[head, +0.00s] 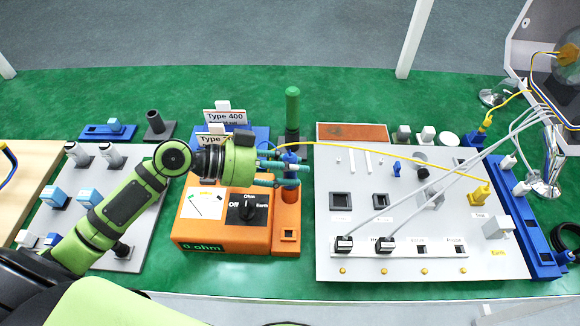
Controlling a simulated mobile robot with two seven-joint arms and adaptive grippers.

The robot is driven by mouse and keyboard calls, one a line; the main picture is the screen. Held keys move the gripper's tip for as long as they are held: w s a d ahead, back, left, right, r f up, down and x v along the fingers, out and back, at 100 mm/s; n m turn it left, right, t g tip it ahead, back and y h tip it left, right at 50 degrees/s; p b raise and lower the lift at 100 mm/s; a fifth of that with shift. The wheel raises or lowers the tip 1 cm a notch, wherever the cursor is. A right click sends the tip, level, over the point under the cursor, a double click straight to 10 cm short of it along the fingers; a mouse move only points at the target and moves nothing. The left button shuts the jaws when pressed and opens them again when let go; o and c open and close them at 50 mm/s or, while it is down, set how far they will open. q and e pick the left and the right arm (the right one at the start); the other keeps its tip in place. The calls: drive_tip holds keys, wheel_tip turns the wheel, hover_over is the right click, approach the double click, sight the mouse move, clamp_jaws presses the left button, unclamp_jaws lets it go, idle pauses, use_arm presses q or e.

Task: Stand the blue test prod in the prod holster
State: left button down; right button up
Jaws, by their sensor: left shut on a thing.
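My left gripper (280,174) reaches in from the left over the orange tester (195,230) and is shut on the blue test prod (291,160). The prod looks roughly upright at the tester's right back corner, above an orange strip. That strip, with a square dark opening (288,235) at its front, looks like the prod holster. The fingers partly hide the prod, and I cannot tell whether its lower end is inside the strip or above it. My right gripper is not in view.
A yellow cable (370,147) runs from near the prod across the grey panel (360,270) to a yellow plug (480,194). Type signs (222,117) stand behind the tester.

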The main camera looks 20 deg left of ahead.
use_arm(q)
drive_tip(key=shift+s+f+b, duration=0.1)
drive_tip(key=shift+f+b, duration=0.3)
idle(1.2)
drive_tip(key=c, duration=0.7)
unclamp_jaws()
drive_tip(key=shift+b+v, duration=0.75)
drive_tip(key=shift+v, duration=2.2)
drive_tip(key=shift+r, duration=0.15)
drive_tip(key=v, duration=1.2)
